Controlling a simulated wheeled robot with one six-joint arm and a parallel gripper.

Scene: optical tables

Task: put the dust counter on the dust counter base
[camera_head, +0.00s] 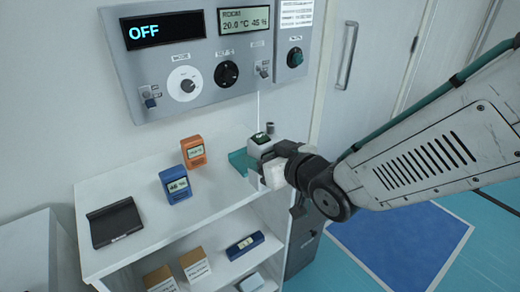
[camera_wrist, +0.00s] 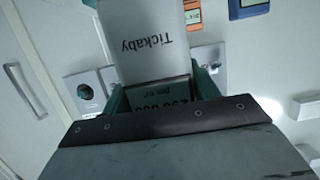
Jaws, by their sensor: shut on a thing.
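The dust counter (camera_head: 259,148) is a pale box with a small dark green screen and a thin white antenna, at the right end of the white shelf top. In the wrist view, a white block marked "Tickaby" (camera_wrist: 148,40) and a screen reading "per m³" (camera_wrist: 162,92) show upside down. My gripper (camera_head: 273,172) is shut on the dust counter; its fingers are partly hidden. A dark, flat stand (camera_head: 115,223) lies at the shelf's left end. I cannot tell surely which is the base.
An orange meter (camera_head: 193,151) and a blue meter (camera_head: 176,185) stand mid-shelf, between the counter and the dark stand. A control panel (camera_head: 210,55) is on the wall behind. Small boxes and a dark blue device (camera_head: 245,245) sit on the lower shelf. The shelf's front middle is clear.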

